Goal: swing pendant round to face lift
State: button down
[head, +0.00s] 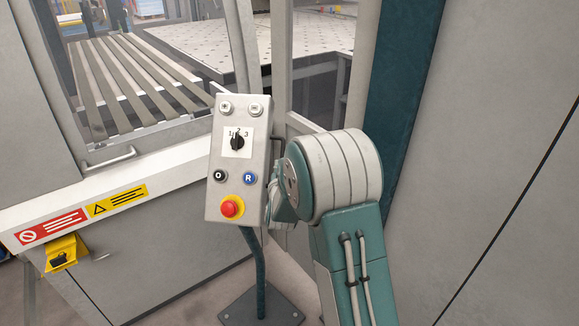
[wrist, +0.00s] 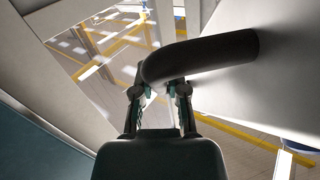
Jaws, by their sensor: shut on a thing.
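The pendant (head: 238,160) is a pale grey control box with a selector knob, several buttons and a red stop button on yellow. It stands slightly tilted on a dark green post (head: 258,270), its face toward the head camera. A black handle (wrist: 205,55) runs across the wrist view, beside a pale surface that looks like the pendant's (wrist: 265,85). My gripper (wrist: 160,88) is shut on this handle. In the head view my arm largely hides the gripper at the pendant's right side. I cannot tell which thing is the lift.
A slatted table (head: 125,85) and a perforated plate (head: 270,40) lie behind the machine's frame. A white ledge with warning labels (head: 115,200) and a yellow switch (head: 65,254) is at left. A grey panel (head: 490,170) closes the right. The post's base plate (head: 262,305) rests on the floor.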

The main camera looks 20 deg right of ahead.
jog(key=s+a+m+g+h, duration=0.2)
jog(key=s+m+g+h, duration=0.6)
jog(key=s+h, duration=0.1)
jog(key=shift+s+a, duration=0.35)
jog(key=shift+r+h, duration=0.1)
jog(key=shift+h, duration=0.2)
jog(key=c, duration=0.6)
grip_release()
jog(key=shift+s, duration=0.1)
jog(key=shift+c, duration=0.2)
jog(key=shift+a, duration=0.15)
jog(key=v, duration=1.2)
